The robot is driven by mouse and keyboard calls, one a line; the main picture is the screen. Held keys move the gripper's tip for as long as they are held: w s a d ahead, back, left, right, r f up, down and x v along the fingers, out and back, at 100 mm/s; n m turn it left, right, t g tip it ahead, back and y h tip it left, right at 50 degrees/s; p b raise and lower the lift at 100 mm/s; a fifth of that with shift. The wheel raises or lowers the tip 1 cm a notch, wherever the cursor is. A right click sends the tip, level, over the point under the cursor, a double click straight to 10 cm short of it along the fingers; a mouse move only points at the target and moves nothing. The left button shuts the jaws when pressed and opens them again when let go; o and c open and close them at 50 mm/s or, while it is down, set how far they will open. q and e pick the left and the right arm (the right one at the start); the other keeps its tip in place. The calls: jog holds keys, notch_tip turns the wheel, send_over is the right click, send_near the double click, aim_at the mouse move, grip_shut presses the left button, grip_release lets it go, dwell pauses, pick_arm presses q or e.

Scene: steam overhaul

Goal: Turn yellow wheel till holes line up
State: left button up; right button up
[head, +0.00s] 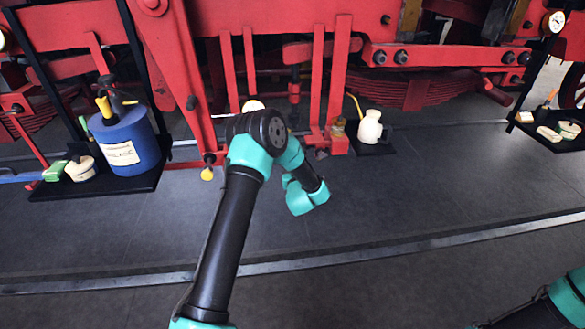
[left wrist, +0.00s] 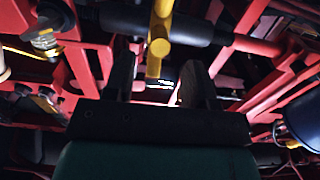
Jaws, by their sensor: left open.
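In the left wrist view, a yellow bar with a rounded cross-piece (left wrist: 160,47) hangs down from the top middle. It looks like part of the yellow wheel, but no full rim shows. My left gripper (left wrist: 159,72) is open, and its two dark fingers stand on either side of the yellow bar with gaps to both. I cannot tell how deep the bar sits between them. In the head view my left arm reaches under the red frame, and its fingers are hidden. The holes cannot be made out. My right gripper is out of view.
Red rods and beams (head: 330,90) crowd the space above. A blue can (head: 124,140) stands on a black tray (head: 148,182) at left. A cream oil jug (head: 370,128) stands right of my left arm. The dark floor (head: 420,205) in front is clear.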

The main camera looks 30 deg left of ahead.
pick_arm(q)
jog(key=shift+x, duration=2.9)
grip_shut()
jog(key=shift+r, duration=1.35)
jog(key=shift+a+r, duration=0.1)
jog(key=shift+r, duration=0.05)
